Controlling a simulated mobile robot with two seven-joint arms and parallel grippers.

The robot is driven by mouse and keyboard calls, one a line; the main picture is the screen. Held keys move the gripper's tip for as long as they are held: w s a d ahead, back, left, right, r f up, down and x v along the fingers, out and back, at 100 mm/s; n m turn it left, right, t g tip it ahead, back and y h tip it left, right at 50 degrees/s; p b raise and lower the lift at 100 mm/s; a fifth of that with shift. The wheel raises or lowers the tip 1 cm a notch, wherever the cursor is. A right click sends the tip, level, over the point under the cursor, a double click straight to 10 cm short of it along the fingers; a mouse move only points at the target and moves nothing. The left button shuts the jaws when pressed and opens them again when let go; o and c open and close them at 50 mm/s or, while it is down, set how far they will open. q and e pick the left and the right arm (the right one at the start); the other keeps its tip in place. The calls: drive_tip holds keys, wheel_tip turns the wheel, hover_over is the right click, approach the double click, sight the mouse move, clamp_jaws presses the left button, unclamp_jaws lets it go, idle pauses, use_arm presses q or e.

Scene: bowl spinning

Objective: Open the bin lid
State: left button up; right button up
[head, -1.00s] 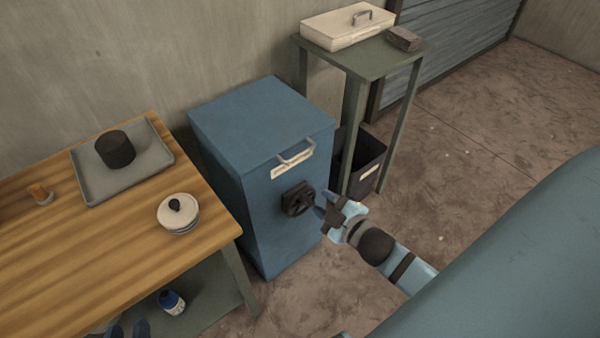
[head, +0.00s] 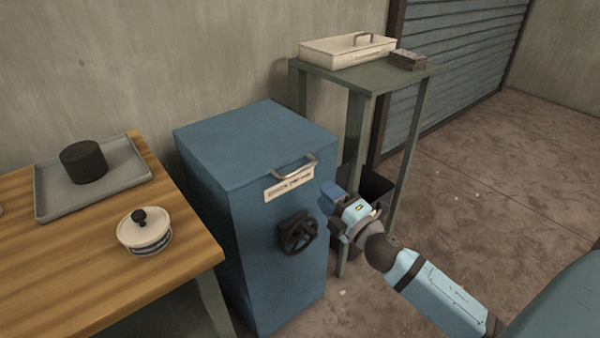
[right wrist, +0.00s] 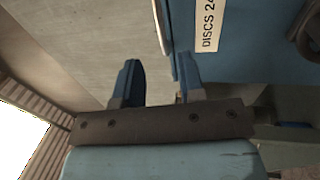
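The blue bin (head: 262,270) stands between the wooden table and the green stand. Its lid (head: 240,140) is flat and looks closed. A curved metal handle (head: 292,168) sits at the lid's front edge, above a white label (head: 289,185). My right gripper (head: 331,193) is beside the bin's front right corner, just right of the handle, and empty. In the right wrist view its fingers (right wrist: 158,75) are apart, and the pale handle (right wrist: 162,25) appears ahead, in line with the gap. I cannot tell whether they touch. My left gripper is out of view.
A black handwheel (head: 297,233) sticks out of the bin's front below the label. The wooden table (head: 180,230) at left holds a tray and a lidded pot (head: 144,232). The green stand (head: 385,80) is close behind my right gripper, with a dark container under it.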

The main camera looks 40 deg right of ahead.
sight(300, 168)
drive_tip(key=x, duration=1)
drive_tip(key=shift+w, duration=0.1)
drive_tip(key=shift+c, duration=0.2)
clamp_jaws()
